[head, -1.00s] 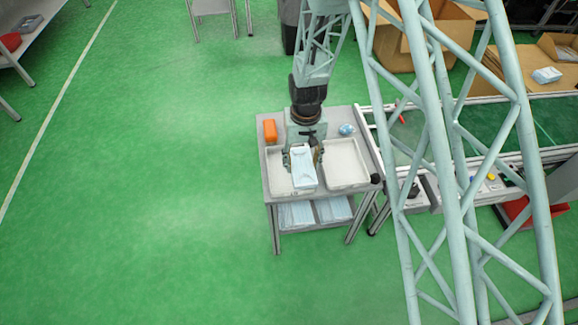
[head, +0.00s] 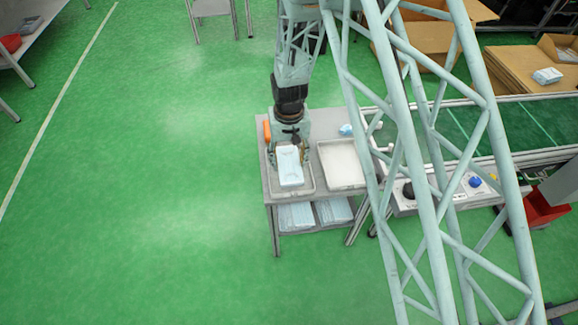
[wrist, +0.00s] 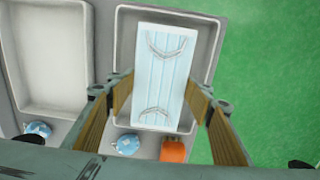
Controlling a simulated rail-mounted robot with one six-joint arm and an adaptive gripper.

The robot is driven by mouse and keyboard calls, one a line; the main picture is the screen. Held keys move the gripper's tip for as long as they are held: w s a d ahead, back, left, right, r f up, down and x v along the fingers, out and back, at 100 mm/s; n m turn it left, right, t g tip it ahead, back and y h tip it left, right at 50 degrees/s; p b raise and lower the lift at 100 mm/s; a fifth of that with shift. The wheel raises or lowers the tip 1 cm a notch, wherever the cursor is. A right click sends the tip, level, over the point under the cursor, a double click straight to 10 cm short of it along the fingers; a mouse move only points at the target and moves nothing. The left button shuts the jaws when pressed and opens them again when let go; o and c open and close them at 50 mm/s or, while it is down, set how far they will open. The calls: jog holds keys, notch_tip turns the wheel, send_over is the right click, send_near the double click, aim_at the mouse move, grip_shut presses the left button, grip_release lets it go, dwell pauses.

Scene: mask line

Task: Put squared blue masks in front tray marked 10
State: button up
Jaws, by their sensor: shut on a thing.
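My gripper (head: 289,152) is shut on a flat, light blue rectangular mask (head: 291,170), with one finger at each long side. In the wrist view the mask (wrist: 162,65) shows pleats and two pale ear loops between the fingers (wrist: 160,85). It is held over the left tray (head: 310,188) on the grey table; whether it touches the tray floor I cannot tell. In the wrist view this tray's rim (wrist: 212,45) surrounds the mask. A second, empty tray (head: 341,165) stands to its right in the head view. No number is legible on either tray.
An orange object (head: 267,131) and a blue rounded item (head: 346,130) lie behind the trays. The wrist view shows another blue rounded item (wrist: 128,144) beside the orange one. Blue stacks (head: 296,215) fill the lower shelf. A conveyor (head: 530,122) runs to the right.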

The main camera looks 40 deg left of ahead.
aim_at(289, 164)
jog(key=shift+f+b, duration=0.3)
jog(key=shift+f, duration=0.95)
jog(key=shift+f, duration=0.15)
jog(key=o, duration=0.7)
jog(key=shift+o, duration=0.2)
jog(key=shift+r, duration=0.2)
notch_tip(289, 164, up, 12)
jog(key=p, duration=0.2)
jog(key=shift+p, duration=0.35)
